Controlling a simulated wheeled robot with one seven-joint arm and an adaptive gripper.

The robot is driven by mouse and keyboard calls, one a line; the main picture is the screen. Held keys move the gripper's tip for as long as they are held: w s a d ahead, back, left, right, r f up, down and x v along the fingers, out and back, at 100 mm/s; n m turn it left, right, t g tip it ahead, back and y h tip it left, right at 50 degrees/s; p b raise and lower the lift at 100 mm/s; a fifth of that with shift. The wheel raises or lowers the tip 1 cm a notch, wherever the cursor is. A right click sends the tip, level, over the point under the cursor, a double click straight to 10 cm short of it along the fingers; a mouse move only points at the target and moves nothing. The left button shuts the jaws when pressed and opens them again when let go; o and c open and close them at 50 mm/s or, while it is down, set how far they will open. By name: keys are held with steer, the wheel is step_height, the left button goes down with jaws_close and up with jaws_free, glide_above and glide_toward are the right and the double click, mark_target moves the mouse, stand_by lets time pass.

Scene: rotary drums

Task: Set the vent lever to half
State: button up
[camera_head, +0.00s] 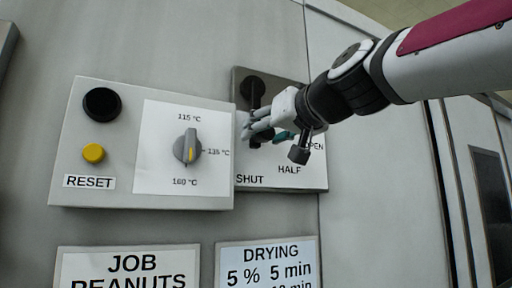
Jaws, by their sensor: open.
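The vent lever (253,91) has a dark round hub near the top of the dark-framed plate (318,180). Its dark arm runs down from the hub toward the SHUT side, and its lower part is hidden behind my gripper. The labels SHUT (250,180), HALF (289,170) and a partly covered OPEN (316,147) form an arc below the hub. My gripper (258,132) comes in from the right with its open fingers in front of the lever's lower part. I cannot tell whether they touch it.
Left of the lever plate is a panel with a grey temperature dial (187,147), a yellow RESET button (93,153) and a black round knob (102,104). Below are a JOB PEANUTS sign (75,270) and a DRYING sign (232,262). The wall right of the plate is bare.

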jaws_close()
steer(key=w+d+n+b, duration=0.1)
steer(key=b, duration=0.2)
steer(key=shift+d+f, duration=0.1)
steer(key=shift+d, duration=0.25)
steer(key=shift+w+d+r+n+b, duration=0.25)
steer(key=shift+d+r+n+b, duration=0.05)
steer(key=shift+d+n+b, duration=0.45)
steer(key=shift+w+d+r+n+b, duration=0.25)
steer(key=shift+d+r+n+b, duration=0.1)
steer(key=shift+d+n+b, duration=0.45)
steer(key=shift+w+d+r+n+b, duration=0.3)
steer(key=shift+d+n+b, duration=0.3)
steer(key=shift+n, duration=0.25)
